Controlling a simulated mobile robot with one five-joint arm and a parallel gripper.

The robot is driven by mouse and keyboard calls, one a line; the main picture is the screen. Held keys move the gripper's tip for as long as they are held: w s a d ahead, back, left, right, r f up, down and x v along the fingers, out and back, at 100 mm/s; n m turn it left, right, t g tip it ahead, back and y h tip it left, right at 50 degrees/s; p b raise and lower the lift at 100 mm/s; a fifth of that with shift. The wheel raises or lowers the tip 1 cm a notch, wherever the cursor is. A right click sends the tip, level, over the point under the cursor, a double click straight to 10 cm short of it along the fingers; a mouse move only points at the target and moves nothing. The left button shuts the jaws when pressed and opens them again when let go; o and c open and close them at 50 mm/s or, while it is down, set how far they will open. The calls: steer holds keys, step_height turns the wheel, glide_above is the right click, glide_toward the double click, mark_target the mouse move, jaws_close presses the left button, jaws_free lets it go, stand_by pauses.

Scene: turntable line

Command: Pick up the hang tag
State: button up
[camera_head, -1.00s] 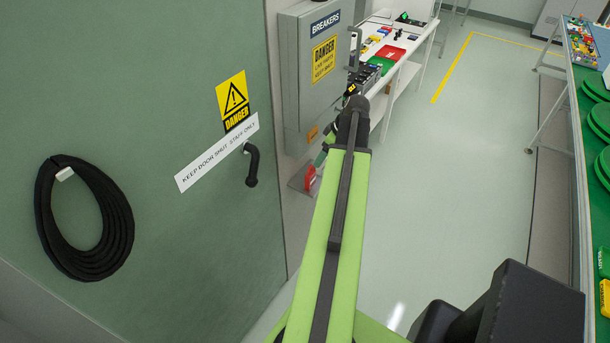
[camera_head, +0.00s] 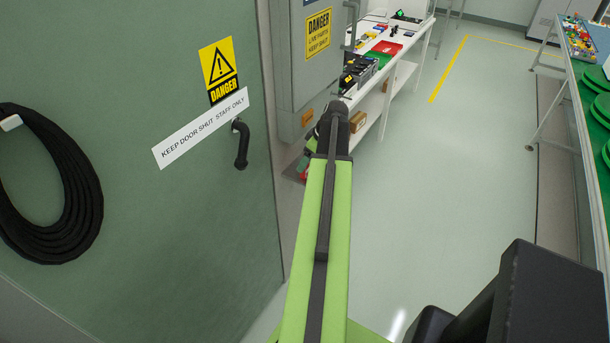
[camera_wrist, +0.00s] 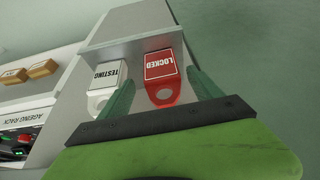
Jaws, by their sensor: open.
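Two hang tags show in the wrist view. The red one (camera_wrist: 161,77), lettered LOCKED, lies between my open fingers; its holed end faces my palm. The white one (camera_wrist: 104,84), lettered TESTING, is just left of it, outside the left finger. Both are at a grey ledge (camera_wrist: 130,45). My gripper (camera_wrist: 161,80) is open, with a green finger on each side of the red tag; I cannot tell whether they touch it. In the head view a bit of red (camera_head: 304,176) shows below my gripper (camera_head: 309,148), mostly hidden by my arm.
A grey breaker cabinet (camera_head: 311,75) stands right beside my arm, with a green door (camera_head: 200,230) and its black handle (camera_head: 241,145) to the left. A white bench (camera_head: 400,62) with parts is behind. The floor (camera_head: 450,190) to the right is clear.

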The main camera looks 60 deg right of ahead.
steer(key=b+x, duration=0.5)
steer(key=shift+s+a+f, duration=0.15)
steer(key=shift+f, duration=0.1)
steer(key=shift+r, duration=0.2)
steer(key=c, duration=1.4)
steer(key=shift+r+p, duration=0.6)
steer(key=shift+p, duration=0.1)
steer(key=shift+c, duration=0.2)
step_height(320, 180, up, 4)
steer(key=p, duration=0.4)
steer(key=s+d+r+p, duration=0.3)
steer(key=s+r+p, duration=0.2)
steer(key=s, duration=0.6)
steer(key=shift+r+p, duration=0.4)
